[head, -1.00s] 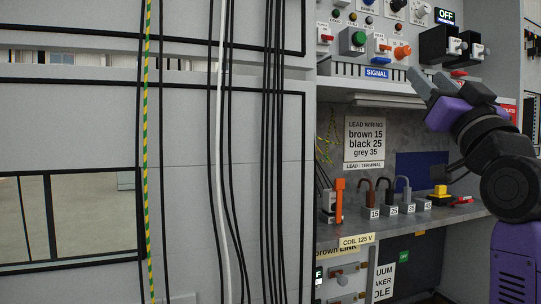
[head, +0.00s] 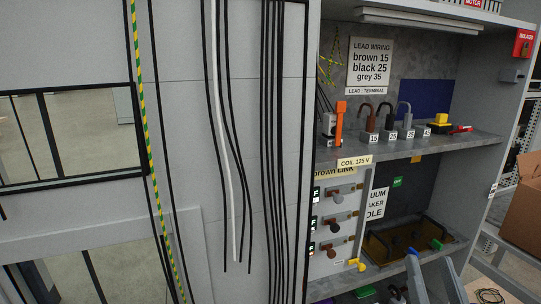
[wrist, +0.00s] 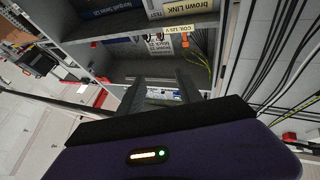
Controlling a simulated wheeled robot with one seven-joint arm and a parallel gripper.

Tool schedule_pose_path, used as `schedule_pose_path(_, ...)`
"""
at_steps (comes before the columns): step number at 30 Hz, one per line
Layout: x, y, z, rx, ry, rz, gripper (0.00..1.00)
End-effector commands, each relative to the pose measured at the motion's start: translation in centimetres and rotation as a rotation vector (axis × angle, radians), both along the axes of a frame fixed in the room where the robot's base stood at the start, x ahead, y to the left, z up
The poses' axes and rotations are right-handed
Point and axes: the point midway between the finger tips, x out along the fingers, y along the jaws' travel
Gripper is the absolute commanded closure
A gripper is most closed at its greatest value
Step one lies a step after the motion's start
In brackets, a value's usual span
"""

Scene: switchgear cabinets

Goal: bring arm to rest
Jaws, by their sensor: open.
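My gripper (head: 428,262) shows at the bottom right of the head view, only its two grey fingers in frame, pointing up in front of the lower cabinet compartment. The fingers stand apart with nothing between them. In the wrist view my gripper (wrist: 160,82) also shows open and empty, its fingers pointing toward the cabinet. The rest of my arm is outside the head view.
The open switchgear cabinet has a shelf (head: 465,146) carrying labelled leads and an orange-handled item (head: 340,120). Below are brown link switches (head: 332,225) and a dark tray (head: 380,245). A cardboard box (head: 523,215) stands at right. Black cables (head: 272,150) hang at left.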

Motion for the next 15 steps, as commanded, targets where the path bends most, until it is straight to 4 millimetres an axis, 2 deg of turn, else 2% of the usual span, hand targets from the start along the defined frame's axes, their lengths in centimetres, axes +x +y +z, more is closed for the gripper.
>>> schedule_pose_path(1,-1.6,0.4,-1.8,-0.003,0.028,0.001,0.58)
schedule_pose_path(6,-6.8,1.4,-6.0,-0.019,0.108,0.005,0.58)
schedule_pose_path(15,-16.2,3.2,-11.8,-0.042,0.282,0.025,0.58)
